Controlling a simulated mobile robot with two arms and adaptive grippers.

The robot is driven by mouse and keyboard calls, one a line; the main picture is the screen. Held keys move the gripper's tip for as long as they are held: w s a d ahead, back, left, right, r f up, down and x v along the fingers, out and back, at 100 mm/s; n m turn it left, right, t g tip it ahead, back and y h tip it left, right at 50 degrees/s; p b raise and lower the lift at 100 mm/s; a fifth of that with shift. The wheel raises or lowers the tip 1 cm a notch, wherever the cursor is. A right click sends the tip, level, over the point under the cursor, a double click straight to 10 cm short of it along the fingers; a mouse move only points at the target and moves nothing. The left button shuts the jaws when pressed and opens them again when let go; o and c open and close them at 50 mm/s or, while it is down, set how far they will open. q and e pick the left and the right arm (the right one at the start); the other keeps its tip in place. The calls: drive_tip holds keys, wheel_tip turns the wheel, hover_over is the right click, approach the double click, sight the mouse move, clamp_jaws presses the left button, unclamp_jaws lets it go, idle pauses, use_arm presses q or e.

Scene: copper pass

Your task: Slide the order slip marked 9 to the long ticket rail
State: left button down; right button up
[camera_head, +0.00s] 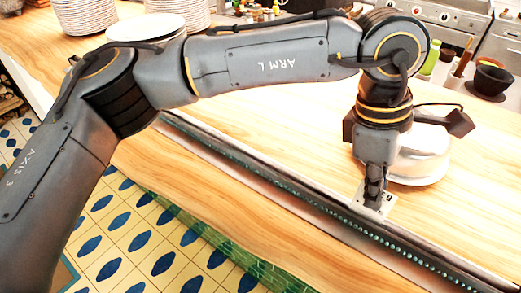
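A small white order slip (384,208) lies at the far edge of the long ticket rail, under my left gripper. It has a small dark mark, too small to read as a number. The long ticket rail (290,194) is a dark strip with a row of small greenish beads, running diagonally across the wooden counter. My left gripper (374,196) points down with its fingers together, tips on or just over the slip and hiding its middle. Whether they touch it is hard to tell. My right gripper is out of view.
A round white dish or pot (420,160) stands right behind my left gripper. Stacked plates (85,15) stand at the back left. A dark bowl (492,80) and bottles (441,68) stand at the back right.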

use_arm(q)
drive_tip(key=shift+s+d, duration=0.6)
drive_tip(key=shift+d, duration=0.25)
drive_tip(key=shift+s+d, duration=0.65)
drive_tip(key=shift+d, duration=0.25)
drive_tip(key=shift+s+d, duration=0.6)
drive_tip(key=shift+d, duration=0.25)
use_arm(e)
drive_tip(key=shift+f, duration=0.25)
use_arm(q)
drive_tip(key=shift+s+b, duration=0.1)
drive_tip(key=shift+b, duration=0.2)
